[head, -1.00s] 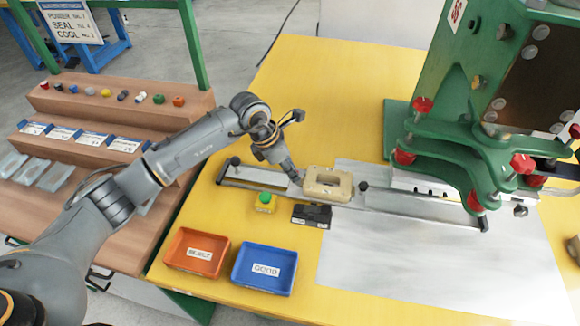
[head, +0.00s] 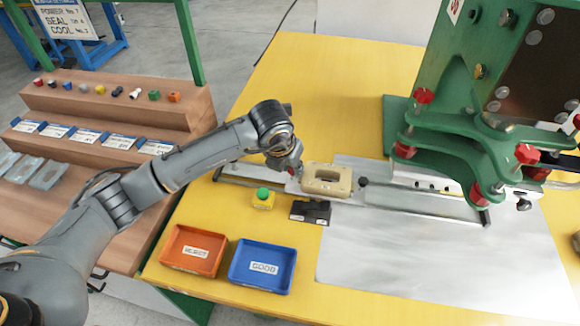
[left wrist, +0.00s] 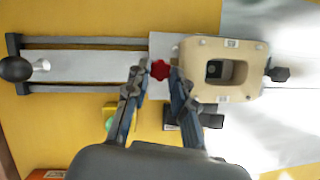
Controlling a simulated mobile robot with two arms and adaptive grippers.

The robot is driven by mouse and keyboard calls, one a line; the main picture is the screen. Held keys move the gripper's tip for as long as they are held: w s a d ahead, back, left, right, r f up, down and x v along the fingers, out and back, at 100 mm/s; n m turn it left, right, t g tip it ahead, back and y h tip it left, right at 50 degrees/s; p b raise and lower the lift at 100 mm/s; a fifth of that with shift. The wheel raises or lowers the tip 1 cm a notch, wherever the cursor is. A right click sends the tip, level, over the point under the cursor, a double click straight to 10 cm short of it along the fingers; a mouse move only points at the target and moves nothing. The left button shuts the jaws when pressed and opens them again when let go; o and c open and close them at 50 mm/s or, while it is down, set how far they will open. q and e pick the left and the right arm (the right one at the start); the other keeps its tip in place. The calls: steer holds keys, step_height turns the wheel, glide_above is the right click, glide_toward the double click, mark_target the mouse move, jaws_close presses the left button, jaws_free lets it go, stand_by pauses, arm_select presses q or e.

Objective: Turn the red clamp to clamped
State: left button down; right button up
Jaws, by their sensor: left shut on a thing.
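The red clamp (left wrist: 160,69) is a small lobed knob at the left edge of the beige block (left wrist: 222,70), on the sliding plate. My left gripper (left wrist: 158,71) has its two fingers on either side of the knob and is shut on it. In the head view my left gripper (head: 292,170) reaches down at the left end of the beige block (head: 327,180), and mostly hides the clamp. The block has an oblong opening and sits on the metal rail (head: 413,201). My right gripper is not in view.
A yellow box with a green button (head: 263,198) and a black block (head: 310,211) stand just in front of the rail. An orange REJECT tray (head: 175,268) and a blue GOOD tray (head: 243,288) lie nearer. The green press (head: 455,130) stands at right. The yellow table behind the rail is clear.

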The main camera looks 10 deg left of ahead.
arm_select(q)
steer(key=shift+n, duration=0.3)
stand_by(0.4)
steer(key=c, duration=1.1)
jaws_free()
steer(key=v, duration=0.8)
steer(key=shift+d, duration=0.1)
